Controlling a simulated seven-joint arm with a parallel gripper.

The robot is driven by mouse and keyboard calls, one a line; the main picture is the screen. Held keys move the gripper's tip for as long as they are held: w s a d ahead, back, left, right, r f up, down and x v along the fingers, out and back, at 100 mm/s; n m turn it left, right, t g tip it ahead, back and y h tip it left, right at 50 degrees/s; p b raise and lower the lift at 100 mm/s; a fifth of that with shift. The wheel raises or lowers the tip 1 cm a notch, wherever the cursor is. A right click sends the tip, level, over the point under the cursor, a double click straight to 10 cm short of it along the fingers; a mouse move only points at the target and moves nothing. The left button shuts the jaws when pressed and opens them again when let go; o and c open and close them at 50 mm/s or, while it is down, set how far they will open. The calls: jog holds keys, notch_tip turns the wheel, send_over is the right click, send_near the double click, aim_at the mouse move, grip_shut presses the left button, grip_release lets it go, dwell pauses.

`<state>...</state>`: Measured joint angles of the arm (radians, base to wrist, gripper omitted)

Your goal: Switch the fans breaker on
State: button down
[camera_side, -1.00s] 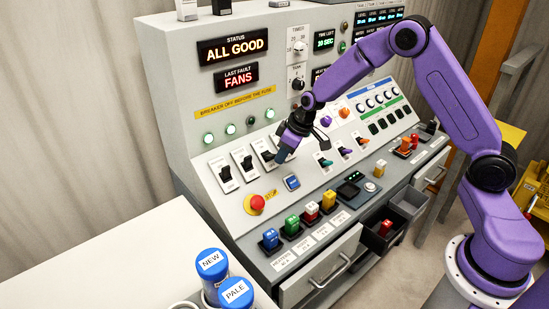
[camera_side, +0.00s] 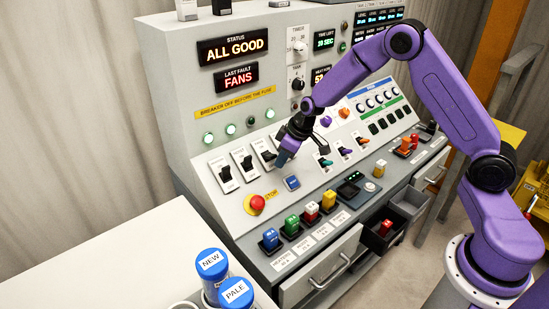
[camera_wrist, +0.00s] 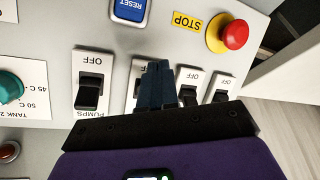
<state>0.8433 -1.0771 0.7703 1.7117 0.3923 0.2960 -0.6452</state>
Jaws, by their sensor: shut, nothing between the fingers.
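A row of black rocker breakers on white plates sits on the sloped panel. In the wrist view the breaker labelled PUMPS (camera_wrist: 88,92) stands left of my fingers, and two more breakers (camera_wrist: 190,85) show to the right. The breaker between them (camera_wrist: 136,70) is mostly covered by my fingers; its name and lever position cannot be read. In the side view it seems to be the third breaker from the left (camera_side: 266,154). My gripper (camera_wrist: 158,82) is shut and empty, over or just in front of that breaker; contact cannot be told. It also shows in the side view (camera_side: 283,157).
A red stop button (camera_side: 257,203) and a blue reset button (camera_side: 292,182) sit below the breakers. Coloured fuses (camera_side: 292,224) stand along the lower ledge. The status display (camera_side: 234,47) reads ALL GOOD; the last fault display (camera_side: 237,77) reads FANS.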

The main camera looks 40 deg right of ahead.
aim_at(272, 155)
jog(key=shift+w+r, duration=0.15)
jog(key=shift+w, duration=0.3)
jog(key=shift+w+r, duration=0.25)
jog(key=shift+w, duration=0.3)
jog(key=shift+w+r, duration=0.2)
jog(key=shift+w, duration=0.45)
jog(key=shift+w+a+r, duration=0.1)
jog(key=shift+w+r, duration=0.05)
jog(key=shift+w, duration=0.3)
jog(key=shift+w+a+r, duration=0.1)
jog(key=shift+w+r, duration=0.05)
jog(key=shift+w, duration=0.3)
jog(key=shift+s+r, duration=0.3)
jog(key=shift+s, duration=0.25)
jog(key=shift+s+r, duration=0.3)
jog(key=shift+s, duration=0.25)
jog(key=shift+s+d+r, duration=0.1)
jog(key=shift+s+r, duration=0.05)
jog(key=shift+s, duration=0.35)
jog(key=shift+s+d+r, duration=0.1)
jog(key=shift+s, duration=0.35)
